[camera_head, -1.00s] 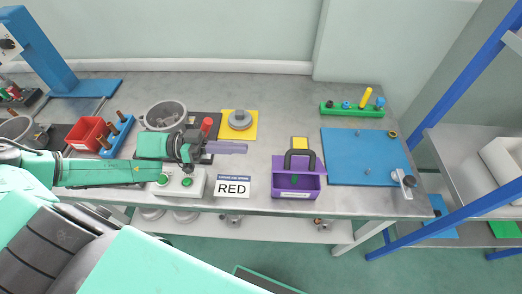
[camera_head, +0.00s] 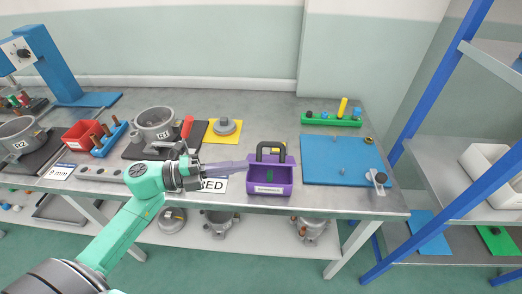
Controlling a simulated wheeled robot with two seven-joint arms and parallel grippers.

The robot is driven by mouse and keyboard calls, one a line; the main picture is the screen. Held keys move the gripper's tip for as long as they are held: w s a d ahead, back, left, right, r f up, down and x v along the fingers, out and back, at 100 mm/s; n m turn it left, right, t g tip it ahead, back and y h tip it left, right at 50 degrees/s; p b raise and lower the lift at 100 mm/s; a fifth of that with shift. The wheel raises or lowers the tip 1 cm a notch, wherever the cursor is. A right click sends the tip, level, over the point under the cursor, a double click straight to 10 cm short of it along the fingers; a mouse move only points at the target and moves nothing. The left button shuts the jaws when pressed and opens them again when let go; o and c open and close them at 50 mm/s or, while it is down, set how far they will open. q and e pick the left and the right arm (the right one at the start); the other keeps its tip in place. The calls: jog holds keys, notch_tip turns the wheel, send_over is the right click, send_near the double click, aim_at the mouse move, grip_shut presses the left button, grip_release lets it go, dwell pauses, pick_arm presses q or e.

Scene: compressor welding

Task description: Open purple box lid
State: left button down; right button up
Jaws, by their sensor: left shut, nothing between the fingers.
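The purple box (camera_head: 270,188) stands near the front edge of the grey table, in the middle of the view. It has a white label on its front and a black arched handle (camera_head: 271,144) at its top. A small green part shows at its middle. I cannot tell clearly how the lid sits. My left gripper (camera_head: 244,165) reaches in from the lower left with its long fingers shut and empty. The fingertips are at the left side of the box; I cannot tell whether they touch it. My right gripper is not in view.
A blue mat (camera_head: 335,155) with a metal clamp is right of the box. A yellow plate (camera_head: 223,138) with a grey round part and a grey pot (camera_head: 154,124) are behind my gripper. A green rack stands at the back right.

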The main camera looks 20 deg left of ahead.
aim_at(261, 159)
pick_arm(q)
jog(key=w+d, duration=0.1)
jog(key=w, duration=0.1)
jog(key=w+d+p, duration=0.1)
jog(key=w, duration=0.1)
jog(key=w+d+p, duration=0.1)
jog(key=w, duration=0.1)
jog(key=shift+w+d, duration=0.15)
jog(key=shift+d, duration=0.25)
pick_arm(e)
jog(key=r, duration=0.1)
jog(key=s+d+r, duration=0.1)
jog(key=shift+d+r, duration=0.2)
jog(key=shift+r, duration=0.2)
pick_arm(q)
jog(key=shift+r, duration=0.1)
jog(key=shift+p, duration=0.3)
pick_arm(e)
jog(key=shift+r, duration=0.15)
pick_arm(q)
jog(key=shift+w+r+n, duration=0.15)
jog(key=shift+r+n, duration=0.1)
jog(key=shift+n, duration=0.05)
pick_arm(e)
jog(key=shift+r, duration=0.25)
